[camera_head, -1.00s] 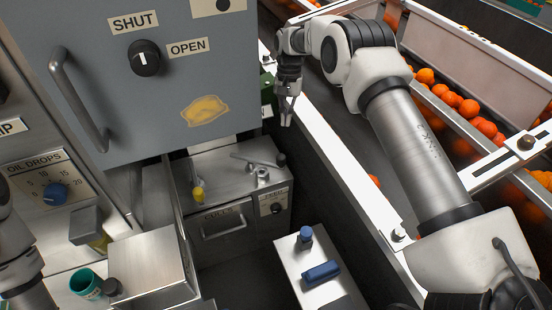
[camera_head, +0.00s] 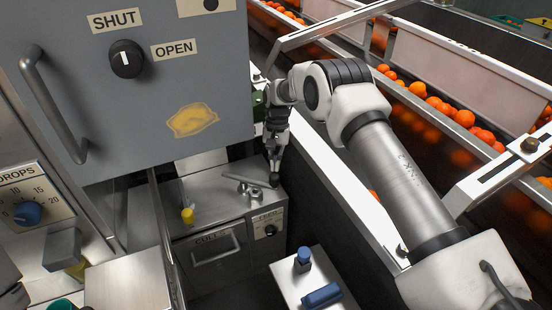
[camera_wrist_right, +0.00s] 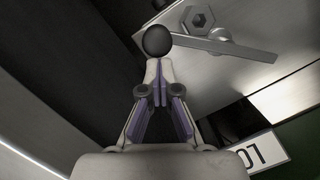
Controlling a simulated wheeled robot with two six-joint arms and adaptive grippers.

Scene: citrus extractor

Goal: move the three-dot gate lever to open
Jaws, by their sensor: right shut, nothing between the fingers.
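A metal lever bar (camera_head: 243,180) with a black ball knob (camera_head: 275,182) lies across the top of the low metal box (camera_head: 215,185). In the right wrist view the bar (camera_wrist_right: 225,48), its hex nut (camera_wrist_right: 198,18) and the ball knob (camera_wrist_right: 158,41) show close up. No three-dot mark is visible, so I cannot confirm which lever this is. My right gripper (camera_head: 274,172) points down at the knob. Its shut, empty fingers (camera_wrist_right: 161,70) are right at the knob in the wrist view; contact is unclear. My left gripper is out of view.
A white rail (camera_head: 340,180) and an orange-filled conveyor (camera_head: 440,107) lie right. A blue-knobbed white block (camera_head: 290,275) stands in front.

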